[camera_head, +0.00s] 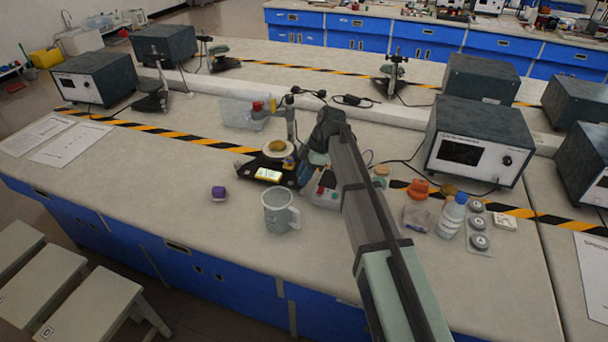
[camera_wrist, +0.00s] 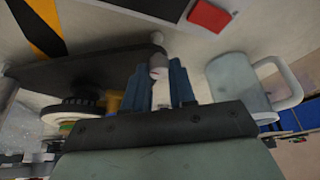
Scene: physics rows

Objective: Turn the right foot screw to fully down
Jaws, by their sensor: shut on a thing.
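The black instrument base (camera_head: 257,166) stands on the bench, with a pale round plate above it and a small lit display (camera_head: 268,174) at its front. In the wrist view its dark base (camera_wrist: 85,72) reaches from the left towards my fingers. My gripper (camera_head: 304,176) is at the right end of this base. In the wrist view my gripper's blue fingers (camera_wrist: 161,85) are closed around a small pale grey knob, the right foot screw (camera_wrist: 158,64). Its upper end shows between the fingers. In the head view the arm and fingers hide the screw, and its height cannot be told.
A grey mug (camera_head: 276,212) stands close in front of my gripper. A box with a red part (camera_head: 325,193) sits just right of it. A bottle (camera_head: 452,217) and several small items stand further right. The front left bench is clear.

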